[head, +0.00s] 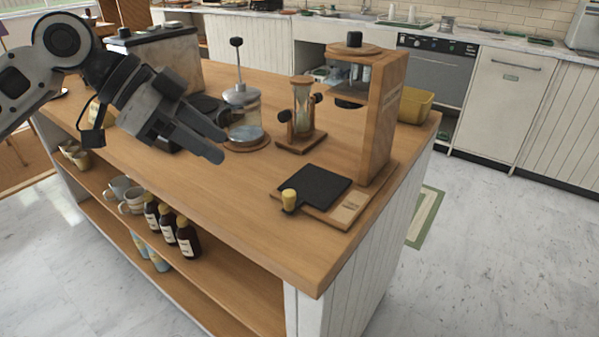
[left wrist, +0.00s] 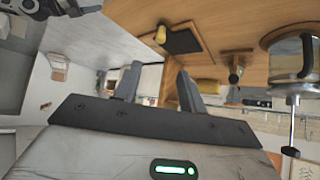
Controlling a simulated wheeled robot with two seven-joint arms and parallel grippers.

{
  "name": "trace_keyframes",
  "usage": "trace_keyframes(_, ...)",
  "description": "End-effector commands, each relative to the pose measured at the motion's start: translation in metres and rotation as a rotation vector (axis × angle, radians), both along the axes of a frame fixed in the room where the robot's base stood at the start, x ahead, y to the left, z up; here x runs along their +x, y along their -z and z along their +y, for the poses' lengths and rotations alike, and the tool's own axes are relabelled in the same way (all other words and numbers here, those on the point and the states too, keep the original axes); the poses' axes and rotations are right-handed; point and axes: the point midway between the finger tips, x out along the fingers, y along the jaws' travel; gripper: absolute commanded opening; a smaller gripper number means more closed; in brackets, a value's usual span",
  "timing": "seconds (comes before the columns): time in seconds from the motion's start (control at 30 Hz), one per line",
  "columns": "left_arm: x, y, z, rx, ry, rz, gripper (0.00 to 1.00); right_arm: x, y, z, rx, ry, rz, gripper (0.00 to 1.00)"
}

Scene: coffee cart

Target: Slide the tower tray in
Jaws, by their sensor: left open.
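The tower tray (head: 316,184) is a flat black plate with a pale yellow knob (head: 289,197) at its front left corner. It sticks out from the wooden tower (head: 384,110) over the tower's wooden base (head: 352,205). In the left wrist view the tray (left wrist: 184,41) and knob (left wrist: 161,35) show near the top, beyond the fingers. My left gripper (head: 214,146) is open and empty above the counter, left of the tray and apart from it. Its two fingers also show in the left wrist view (left wrist: 158,86).
A glass press (head: 243,115) with a plunger stands just behind my left gripper. An hourglass stand (head: 302,120) is between it and the tower. A yellow bin (head: 415,105) sits behind the tower. The wooden counter (head: 225,200) in front is clear. Bottles and cups fill the shelf below.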

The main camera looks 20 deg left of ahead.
Motion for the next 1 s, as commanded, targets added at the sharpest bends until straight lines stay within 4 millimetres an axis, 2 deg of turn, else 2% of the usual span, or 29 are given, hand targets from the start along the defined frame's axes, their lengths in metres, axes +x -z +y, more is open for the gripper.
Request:
trace_keyframes(0.17,0.004,0.012,-0.011,0.0,0.004,0.003,0.41,-0.001,0.001,0.0,0.0,0.0,0.002,0.92)
trace_keyframes(0.37,0.016,0.041,-0.038,-0.001,0.007,0.003,0.41,-0.01,0.01,0.001,0.0,-0.001,0.026,0.92)
trace_keyframes(0.7,0.037,0.091,-0.083,-0.002,0.004,0.001,0.41,-0.01,0.013,0.001,-0.001,-0.002,0.024,0.92)
trace_keyframes(1.0,0.046,0.111,-0.101,0.0,0.001,0.001,0.41,-0.007,0.009,0.001,0.0,-0.002,0.011,0.92)
